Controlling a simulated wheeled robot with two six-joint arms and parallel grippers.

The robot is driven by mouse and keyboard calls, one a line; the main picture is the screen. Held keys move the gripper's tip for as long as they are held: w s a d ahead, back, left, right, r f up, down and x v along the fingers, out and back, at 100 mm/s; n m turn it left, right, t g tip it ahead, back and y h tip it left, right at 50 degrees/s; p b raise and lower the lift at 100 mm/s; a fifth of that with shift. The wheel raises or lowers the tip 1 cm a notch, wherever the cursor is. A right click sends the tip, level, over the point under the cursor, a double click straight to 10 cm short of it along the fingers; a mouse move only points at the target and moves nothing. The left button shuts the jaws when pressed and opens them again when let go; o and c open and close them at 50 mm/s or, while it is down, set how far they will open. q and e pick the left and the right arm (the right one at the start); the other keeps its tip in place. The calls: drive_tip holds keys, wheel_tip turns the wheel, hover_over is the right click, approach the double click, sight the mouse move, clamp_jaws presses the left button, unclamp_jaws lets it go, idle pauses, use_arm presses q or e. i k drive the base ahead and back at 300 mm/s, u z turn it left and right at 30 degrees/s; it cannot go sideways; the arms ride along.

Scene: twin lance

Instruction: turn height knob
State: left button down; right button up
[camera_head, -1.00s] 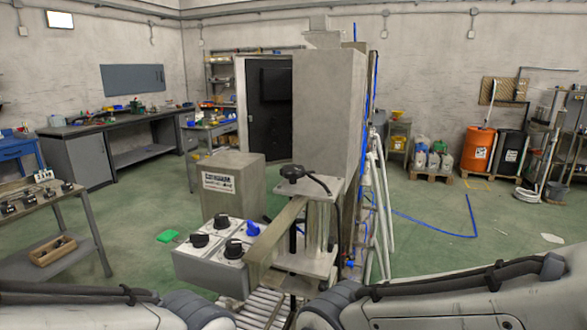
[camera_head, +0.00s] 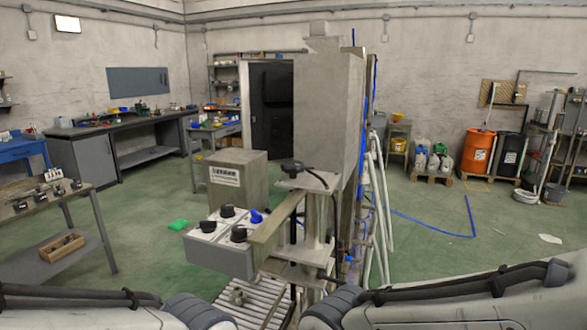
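A light grey control box (camera_head: 218,247) stands near the middle of the view. It carries three black knobs, among them one at its front left (camera_head: 208,227), and one blue knob (camera_head: 256,216) at its back right. I cannot tell which of these is the height knob. A black handle or crank (camera_head: 295,168) sits on top of the metal column right of the box. Both my arms show only as links along the bottom edge. Neither gripper is in view, and nothing of mine touches the knobs.
A metal roller conveyor (camera_head: 246,302) runs below the box. A tall grey cabinet (camera_head: 328,110) and a lower grey block (camera_head: 237,183) stand behind. A table (camera_head: 50,200) is at the left. Blue hose lies at right.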

sight(294, 168)
drive_tip(key=k, duration=0.3)
drive_tip(key=z, duration=1.95)
drive_tip(key=i, duration=2.1)
drive_tip(key=u, duration=2.85)
